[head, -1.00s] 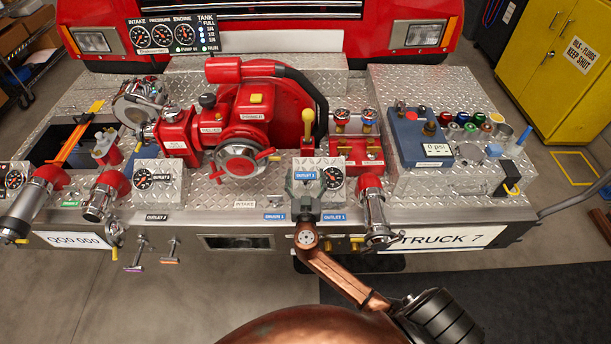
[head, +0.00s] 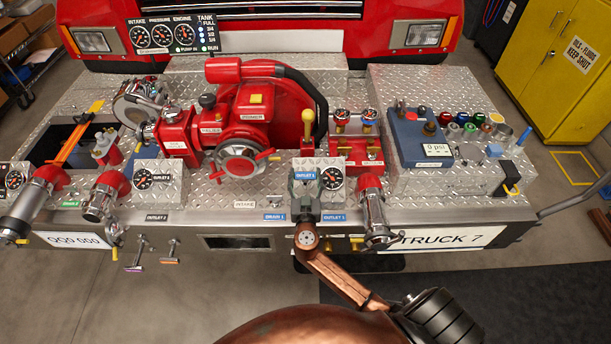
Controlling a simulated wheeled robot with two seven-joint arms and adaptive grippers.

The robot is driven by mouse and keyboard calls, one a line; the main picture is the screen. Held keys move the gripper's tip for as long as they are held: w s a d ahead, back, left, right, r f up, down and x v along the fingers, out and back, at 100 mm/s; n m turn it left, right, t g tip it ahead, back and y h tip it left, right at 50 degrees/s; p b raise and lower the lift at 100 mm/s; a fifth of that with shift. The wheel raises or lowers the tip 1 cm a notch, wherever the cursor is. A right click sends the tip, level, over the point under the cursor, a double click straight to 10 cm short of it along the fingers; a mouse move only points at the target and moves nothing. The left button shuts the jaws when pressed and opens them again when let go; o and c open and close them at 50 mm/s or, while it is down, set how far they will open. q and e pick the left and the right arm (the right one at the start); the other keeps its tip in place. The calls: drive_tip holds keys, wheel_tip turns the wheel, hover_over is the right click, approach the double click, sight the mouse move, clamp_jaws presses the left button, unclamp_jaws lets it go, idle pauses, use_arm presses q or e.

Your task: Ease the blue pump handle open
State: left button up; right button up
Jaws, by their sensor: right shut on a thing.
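The blue handle (head: 306,175), a small blue piece with white lettering that seems to read OUTLET 1, is at the front of the red pump, left of a round gauge. My right gripper (head: 305,186) reaches up to it from below, its grey fingers close together and shut at the handle. The fingers hide the handle's lower part and its stem, so how far it is moved cannot be told. My left gripper is out of view.
The gauge (head: 332,178) stands close to the right of my gripper. A chrome outlet (head: 374,215) is further right, and a yellow-knobbed lever (head: 308,122) rises behind. The floor in front is clear.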

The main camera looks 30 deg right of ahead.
sight(306, 174)
drive_tip(key=r, duration=0.1)
drive_tip(key=s+r, duration=0.1)
drive_tip(key=a+r, duration=0.1)
drive_tip(key=shift+s+r+p, duration=0.25)
drive_tip(key=shift+s+p, duration=0.05)
drive_tip(key=shift+p, duration=0.1)
drive_tip(key=shift+f, duration=0.1)
drive_tip(key=o, duration=1.7)
drive_tip(key=shift+s, duration=0.1)
